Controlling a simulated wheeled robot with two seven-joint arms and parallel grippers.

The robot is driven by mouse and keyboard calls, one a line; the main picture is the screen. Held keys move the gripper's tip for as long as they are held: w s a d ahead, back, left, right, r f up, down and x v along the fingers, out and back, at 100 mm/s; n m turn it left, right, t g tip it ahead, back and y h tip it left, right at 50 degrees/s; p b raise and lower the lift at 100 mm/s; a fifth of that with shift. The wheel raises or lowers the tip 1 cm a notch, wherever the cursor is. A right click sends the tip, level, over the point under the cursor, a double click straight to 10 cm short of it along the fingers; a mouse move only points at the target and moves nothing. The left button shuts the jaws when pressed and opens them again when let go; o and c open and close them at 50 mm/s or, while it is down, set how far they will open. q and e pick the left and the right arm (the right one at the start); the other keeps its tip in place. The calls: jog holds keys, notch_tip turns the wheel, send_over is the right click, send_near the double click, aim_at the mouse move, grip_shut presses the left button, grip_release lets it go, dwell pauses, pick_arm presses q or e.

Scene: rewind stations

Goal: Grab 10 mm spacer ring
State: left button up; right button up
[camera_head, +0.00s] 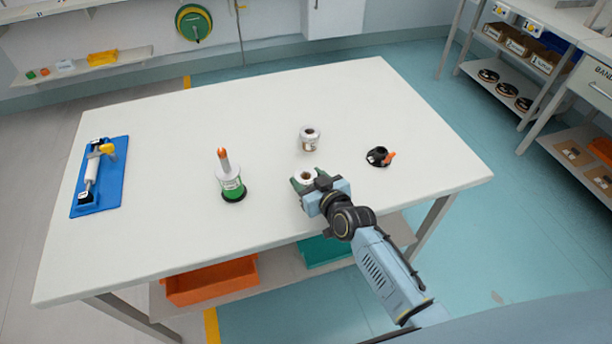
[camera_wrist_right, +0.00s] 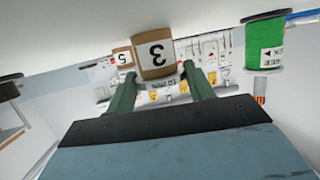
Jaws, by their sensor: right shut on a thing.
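The 10 mm spacer ring (camera_wrist_right: 165,93) is a white ring with "10 mm" printed on its side, upside down in the right wrist view. It is between the green fingers of my right gripper (camera_wrist_right: 163,92), which is shut on it. In the head view my right gripper (camera_head: 308,183) is at the table's near side, around the white ring (camera_head: 306,177). My left gripper is not in view.
A green spool (camera_head: 231,187) with an orange-tipped post is left. A black round item with an orange part (camera_head: 379,156) is right. A blue mat (camera_head: 84,205) holds a white tool at far left.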

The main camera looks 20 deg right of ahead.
notch_tip(320, 180, up, 10)
jog(key=p, duration=0.2)
jog(key=shift+p, duration=0.4)
dwell(0.7)
